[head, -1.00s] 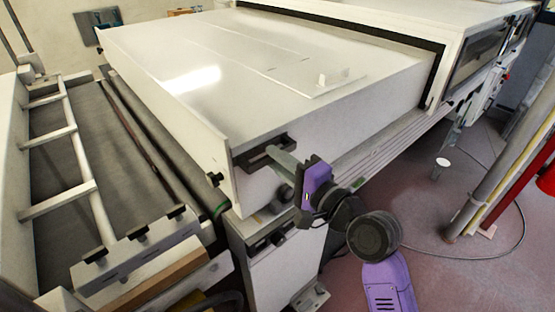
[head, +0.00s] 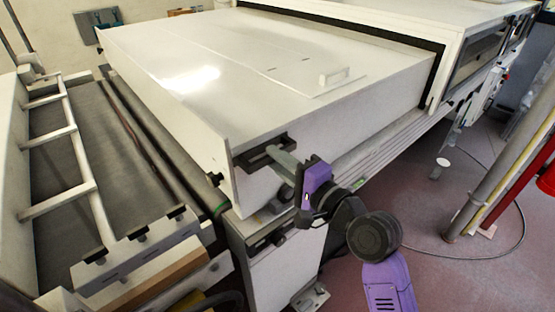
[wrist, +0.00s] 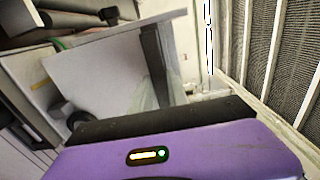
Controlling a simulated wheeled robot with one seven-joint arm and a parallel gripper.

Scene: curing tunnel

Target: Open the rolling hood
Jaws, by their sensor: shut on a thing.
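The rolling hood (head: 190,75) is a large white box-shaped cover over the conveyor line, in the middle of the head view. A dark handle (head: 262,154) sits on its near end face, close to the left corner. My gripper (head: 280,157) reaches that handle from the right and is shut on it.
A conveyor bed (head: 60,140) with a white ladder-like frame lies left of the hood. A white tunnel housing (head: 400,20) with a black-edged opening stands behind the hood. A slanted pole (head: 487,170) and a cable on the reddish floor are at the right.

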